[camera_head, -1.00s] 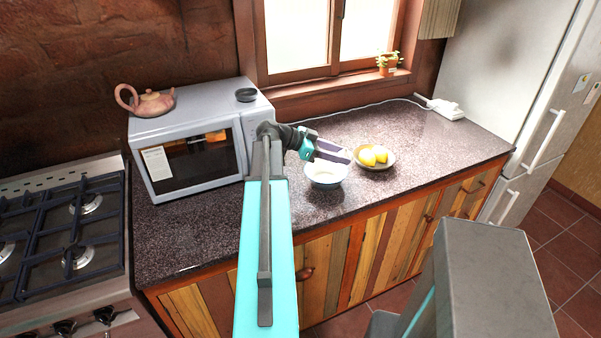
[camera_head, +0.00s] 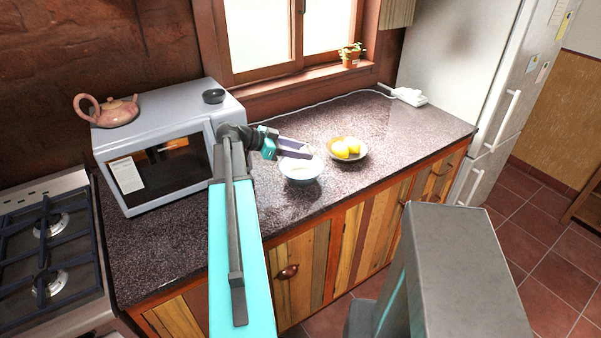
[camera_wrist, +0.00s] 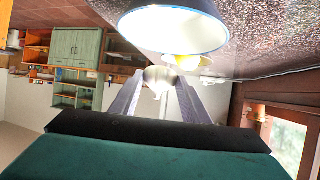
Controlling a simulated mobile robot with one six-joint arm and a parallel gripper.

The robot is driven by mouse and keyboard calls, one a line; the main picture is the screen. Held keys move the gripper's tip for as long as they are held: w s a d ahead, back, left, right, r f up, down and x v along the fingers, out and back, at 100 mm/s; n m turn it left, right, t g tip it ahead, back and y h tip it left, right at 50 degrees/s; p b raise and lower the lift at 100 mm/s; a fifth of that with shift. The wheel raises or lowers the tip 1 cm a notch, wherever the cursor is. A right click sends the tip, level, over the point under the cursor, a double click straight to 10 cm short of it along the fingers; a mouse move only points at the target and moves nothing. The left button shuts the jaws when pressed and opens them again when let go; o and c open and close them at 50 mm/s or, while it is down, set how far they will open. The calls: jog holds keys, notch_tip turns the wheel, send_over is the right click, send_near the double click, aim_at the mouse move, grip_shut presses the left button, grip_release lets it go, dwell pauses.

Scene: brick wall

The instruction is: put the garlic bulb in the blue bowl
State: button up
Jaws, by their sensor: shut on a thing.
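A pale garlic bulb (camera_wrist: 159,77) shows between my gripper's fingertips in the wrist view. My gripper (camera_head: 307,153) is shut on it. In the head view the fingers reach over the far side of the blue bowl (camera_head: 301,177), and I cannot make out the bulb there. The bowl stands on the counter; its wide pale inside and blue rim also show at the top of the wrist view (camera_wrist: 175,32). The wrist picture is upside down. The bulb appears outside the rim's outline there. I cannot tell its exact height over the bowl.
A plate of yellow lemons (camera_head: 345,149) stands just right of the bowl on the counter (camera_head: 400,140). The counter's right part is mostly clear.

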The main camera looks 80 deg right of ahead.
jog(key=shift+f, duration=2.5)
jog(key=o, duration=1.1)
jog(key=shift+r, duration=0.15)
